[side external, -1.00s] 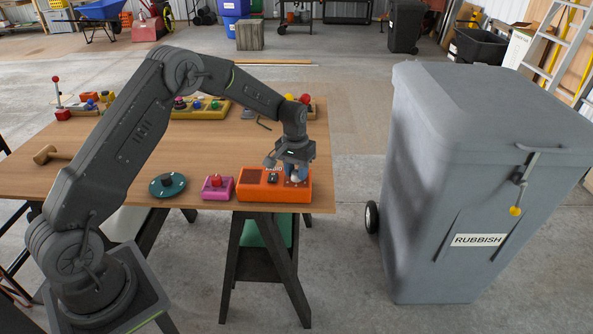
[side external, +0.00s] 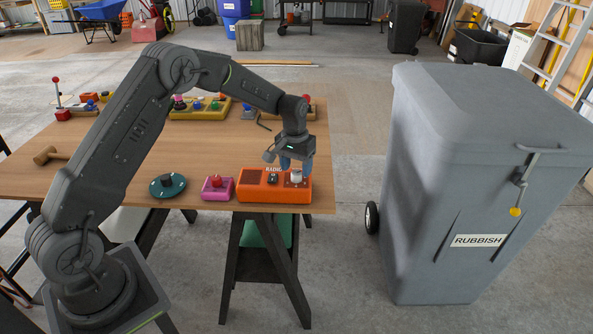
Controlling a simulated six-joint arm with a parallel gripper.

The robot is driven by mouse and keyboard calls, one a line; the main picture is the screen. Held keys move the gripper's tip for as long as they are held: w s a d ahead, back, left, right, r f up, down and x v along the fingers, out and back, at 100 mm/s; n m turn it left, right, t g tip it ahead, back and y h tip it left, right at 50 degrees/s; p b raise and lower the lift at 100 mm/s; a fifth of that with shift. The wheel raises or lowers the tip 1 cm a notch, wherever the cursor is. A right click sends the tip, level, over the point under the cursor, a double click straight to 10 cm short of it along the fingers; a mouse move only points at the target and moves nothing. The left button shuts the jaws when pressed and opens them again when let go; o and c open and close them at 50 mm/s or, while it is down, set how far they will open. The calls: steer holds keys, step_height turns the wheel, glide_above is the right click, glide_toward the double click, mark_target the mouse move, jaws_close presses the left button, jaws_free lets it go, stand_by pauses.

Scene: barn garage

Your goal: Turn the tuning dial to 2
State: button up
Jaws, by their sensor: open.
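The orange radio box (side external: 255,193), with "RADIO" on its top, sits at the table's front right. On it are a dark green knob (side external: 272,178) and, to the right, a white knob (side external: 296,175). Which one is the tuning dial and where it points are too small to tell. My gripper (side external: 284,163) is open and empty, its blue fingertips just above and behind the radio, between the two knobs in the picture. It appears apart from both knobs.
A pink box with a red button (side external: 217,188) and a dark green disc dial (side external: 167,186) stand left of the radio. A mallet (side external: 48,155) lies at left. Panels with coloured knobs (side external: 200,108) stand at the back. The middle table is clear. A grey rubbish bin (side external: 470,170) stands right.

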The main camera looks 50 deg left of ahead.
mark_target(295, 172)
step_height(295, 172, up, 12)
steer(key=shift+a, duration=0.2)
steer(key=shift+s, duration=0.1)
steer(key=s+d+r+m+t, duration=0.1)
steer(key=s+d+r, duration=0.3)
steer(key=s+r, duration=0.3)
steer(key=s+d+r+m+t, duration=0.1)
steer(key=s+d+r+t, duration=0.15)
steer(key=s+r, duration=0.5)
steer(key=s+d+f+m+t, duration=0.1)
steer(key=s+d+f, duration=0.1)
steer(key=s, duration=0.7)
steer(key=s+d+f+t, duration=0.1)
steer(key=s+d+f, duration=0.1)
steer(key=s, duration=0.7)
steer(key=shift+f+m, duration=0.3)
steer(key=shift+m, duration=0.1)
